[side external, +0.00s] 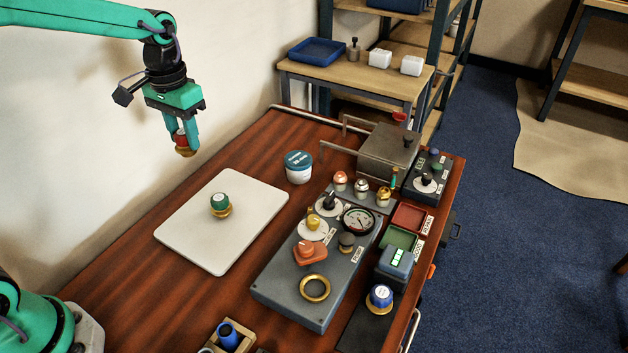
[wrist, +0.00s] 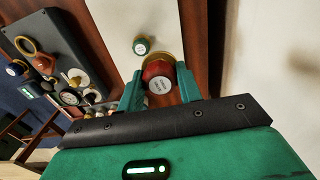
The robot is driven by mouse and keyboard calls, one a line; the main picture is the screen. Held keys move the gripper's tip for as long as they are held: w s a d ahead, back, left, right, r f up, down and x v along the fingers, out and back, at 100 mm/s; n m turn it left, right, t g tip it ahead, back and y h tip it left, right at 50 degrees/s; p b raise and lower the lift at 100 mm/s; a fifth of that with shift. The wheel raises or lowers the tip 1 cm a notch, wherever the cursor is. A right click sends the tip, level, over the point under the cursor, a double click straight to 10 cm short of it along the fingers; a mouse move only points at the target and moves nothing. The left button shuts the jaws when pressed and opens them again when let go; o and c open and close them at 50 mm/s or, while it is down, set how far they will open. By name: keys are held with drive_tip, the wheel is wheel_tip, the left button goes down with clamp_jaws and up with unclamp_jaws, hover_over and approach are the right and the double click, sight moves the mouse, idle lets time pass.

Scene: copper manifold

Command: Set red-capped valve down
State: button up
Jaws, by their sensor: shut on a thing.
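My gripper (side external: 182,136) is shut on the red-capped valve (side external: 184,149), held in the air above the back left of the table, left of the white mat. In the wrist view the valve's red cap with a pale label (wrist: 158,83) sits between the two green fingers, its brass body partly hidden behind the cap. A green-capped valve (side external: 220,203) with a brass base stands upright on the white mat (side external: 190,240); it also shows in the wrist view (wrist: 141,46), beyond the held valve.
A grey panel (side external: 290,300) with knobs, a gauge and a brass ring (side external: 314,288) lies right of the mat. A white tub with a teal lid (side external: 298,166) stands behind the mat. A blue-capped valve (side external: 380,297) stands at the right. Much of the mat is bare.

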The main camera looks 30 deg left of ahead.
drive_tip(key=s+d+f+m, duration=0.3)
drive_tip(key=s+d+m, duration=0.7)
drive_tip(key=s+d, duration=0.1)
drive_tip(key=s+d+f+m, duration=0.3)
drive_tip(key=s+d+m, duration=0.7)
drive_tip(key=s+d, duration=0.2)
drive_tip(key=shift+d, duration=0.3)
drive_tip(key=shift+w+f, duration=0.1)
drive_tip(key=shift+w, duration=0.05)
drive_tip(key=w+a+f, duration=0.1)
drive_tip(key=w+f, duration=0.1)
drive_tip(key=w, duration=0.1)
drive_tip(key=w+a+f, duration=0.2)
drive_tip(key=w, duration=0.2)
drive_tip(key=w+a+f, duration=0.2)
drive_tip(key=w, duration=0.1)
drive_tip(key=shift+w+f, duration=0.25)
drive_tip(key=shift+f, duration=0.15)
drive_tip(key=shift+f, duration=0.1)
drive_tip(key=shift+f, duration=1.9)
